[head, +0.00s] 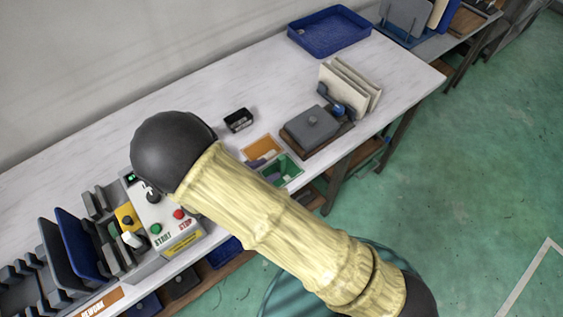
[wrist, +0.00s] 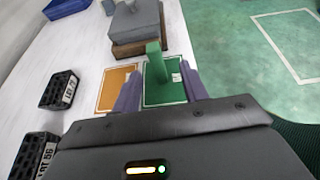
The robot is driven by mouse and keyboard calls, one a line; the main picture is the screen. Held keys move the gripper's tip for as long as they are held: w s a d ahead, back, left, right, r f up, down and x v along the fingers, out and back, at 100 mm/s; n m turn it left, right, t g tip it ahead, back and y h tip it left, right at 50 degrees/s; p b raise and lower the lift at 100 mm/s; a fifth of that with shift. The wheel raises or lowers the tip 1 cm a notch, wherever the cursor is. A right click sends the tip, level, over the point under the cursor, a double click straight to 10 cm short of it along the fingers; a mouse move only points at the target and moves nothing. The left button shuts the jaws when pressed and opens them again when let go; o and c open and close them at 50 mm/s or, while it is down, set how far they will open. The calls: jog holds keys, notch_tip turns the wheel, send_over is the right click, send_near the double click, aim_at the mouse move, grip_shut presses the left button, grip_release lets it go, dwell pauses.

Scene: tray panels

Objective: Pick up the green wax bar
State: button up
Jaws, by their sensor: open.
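The green wax bar (wrist: 155,62) stands upright on a green square with a white border (wrist: 165,96) in the wrist view. My gripper (wrist: 160,72) is open, with one purple-grey finger on each side of the bar. Gaps show between the bar and both fingers, and I cannot tell how far down they reach. In the head view the green square (head: 291,171) shows just beyond my arm, which hides much of the gripper. The bar is hard to make out there.
An orange square (wrist: 116,88) lies left of the green one. A grey lidded block (head: 312,124) on a brown base stands behind. Black labelled blocks (wrist: 59,90) are at left. A START/STOP control box (head: 165,222) stands by my arm, and a blue tray (head: 330,32) is far back.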

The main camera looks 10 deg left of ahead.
aim_at(279, 164)
jog(key=x, duration=0.4)
jog(key=shift+a+f+p+x, duration=0.15)
jog(key=shift+p+x, duration=0.3)
jog(key=shift+x, duration=0.85)
jog(key=shift+a+f+p+x, duration=0.15)
jog(key=shift+p+x, duration=0.3)
jog(key=shift+x, duration=0.9)
grip_shut()
